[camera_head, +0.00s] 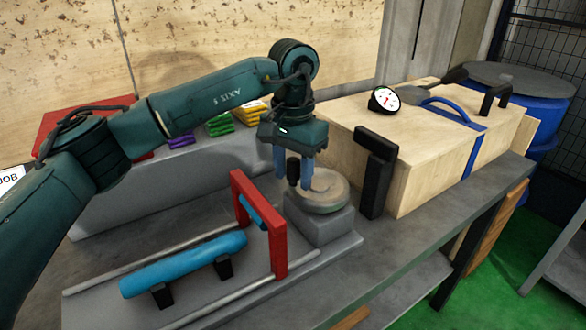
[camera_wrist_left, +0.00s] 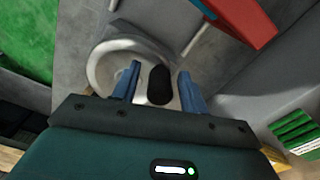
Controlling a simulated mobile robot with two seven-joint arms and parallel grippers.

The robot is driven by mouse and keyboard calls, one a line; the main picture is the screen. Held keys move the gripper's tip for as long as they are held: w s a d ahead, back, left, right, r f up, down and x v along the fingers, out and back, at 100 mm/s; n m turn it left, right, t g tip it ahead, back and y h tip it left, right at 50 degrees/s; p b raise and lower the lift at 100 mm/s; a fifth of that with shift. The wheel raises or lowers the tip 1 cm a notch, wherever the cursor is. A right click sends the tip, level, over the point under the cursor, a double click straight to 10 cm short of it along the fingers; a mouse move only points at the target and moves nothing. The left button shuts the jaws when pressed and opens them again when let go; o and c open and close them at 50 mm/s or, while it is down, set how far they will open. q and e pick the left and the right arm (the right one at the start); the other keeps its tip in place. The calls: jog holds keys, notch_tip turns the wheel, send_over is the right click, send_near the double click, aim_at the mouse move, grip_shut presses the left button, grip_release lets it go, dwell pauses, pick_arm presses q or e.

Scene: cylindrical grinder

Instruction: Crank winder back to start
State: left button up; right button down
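The winder is a round pale-grey wheel (camera_head: 326,192) on a grey block at the right end of the machine bed. Its rim shows in the left wrist view (camera_wrist_left: 97,66). A black crank knob (camera_head: 292,168) stands upright at the wheel's left side. My left gripper (camera_head: 293,181) points down over it, with one blue finger on each side of the knob. In the left wrist view the knob (camera_wrist_left: 160,86) sits between the fingers (camera_wrist_left: 159,70), with a narrow gap on both sides. The left gripper is open around it. My right gripper is not in view.
A red frame (camera_head: 262,225) stands just left of the winder, and a blue cylinder (camera_head: 184,262) lies on supports between rails. A black bracket (camera_head: 374,175) and a wooden box (camera_head: 430,165) stand close on the right. Coloured packs (camera_head: 220,124) lie behind on a grey ledge.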

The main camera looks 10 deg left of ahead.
pick_arm(q)
grip_shut()
jog(key=shift+s, duration=0.1)
dwell(0.3)
